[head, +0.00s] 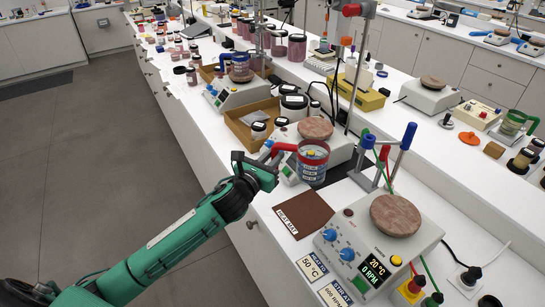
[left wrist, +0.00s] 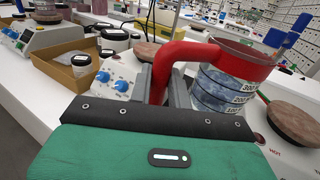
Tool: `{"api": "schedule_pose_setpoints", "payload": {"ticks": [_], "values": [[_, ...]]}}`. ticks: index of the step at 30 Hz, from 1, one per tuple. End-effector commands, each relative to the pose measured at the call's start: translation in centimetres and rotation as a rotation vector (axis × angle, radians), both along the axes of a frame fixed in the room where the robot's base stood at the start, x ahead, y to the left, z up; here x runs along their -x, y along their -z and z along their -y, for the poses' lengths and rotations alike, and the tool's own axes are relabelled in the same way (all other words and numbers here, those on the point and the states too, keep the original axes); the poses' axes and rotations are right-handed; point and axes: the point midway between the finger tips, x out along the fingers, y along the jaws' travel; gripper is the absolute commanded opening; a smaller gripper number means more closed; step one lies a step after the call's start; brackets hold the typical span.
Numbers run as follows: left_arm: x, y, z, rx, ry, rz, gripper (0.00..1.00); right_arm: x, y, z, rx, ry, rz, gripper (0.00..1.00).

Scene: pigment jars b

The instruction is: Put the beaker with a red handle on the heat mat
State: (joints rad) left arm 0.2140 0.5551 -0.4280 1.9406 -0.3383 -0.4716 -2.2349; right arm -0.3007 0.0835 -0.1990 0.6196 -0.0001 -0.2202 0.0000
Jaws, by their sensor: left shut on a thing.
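The beaker with a red handle (head: 313,168) has a red rim band and volume marks. It is held in the air by its handle, beside a hotplate, and looks roughly upright. It also shows in the left wrist view (left wrist: 226,84). My left gripper (head: 267,161) is shut on the red handle (left wrist: 172,66), left of the beaker. The heat mat (head: 304,213) is a brown square with a "HEAT MAT" label, flat on the bench in front of the beaker. Its visible surface is bare. My right gripper is not in view.
A hotplate stirrer (head: 385,243) showing 20 °C stands right of the mat. Another stirrer (head: 316,130) stands behind the beaker. A rack with blue and red clamps (head: 378,165) is close to the beaker's right. A cardboard tray (head: 240,124) with jars lies farther back.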

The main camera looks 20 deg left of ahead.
Motion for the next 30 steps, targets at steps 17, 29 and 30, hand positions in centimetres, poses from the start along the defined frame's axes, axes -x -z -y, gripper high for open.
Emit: {"api": "schedule_pose_setpoints", "payload": {"ticks": [17,29,30], "values": [[0.0,7.3,0.0,0.004,0.0,0.002,0.0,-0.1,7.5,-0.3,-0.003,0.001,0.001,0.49],[0.0,11.8,0.0,0.0,0.0,0.002,0.0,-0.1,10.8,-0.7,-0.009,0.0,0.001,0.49],[0.0,12.3,0.0,0.0,0.0,0.002,0.0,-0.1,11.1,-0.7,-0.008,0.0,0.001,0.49]]}}
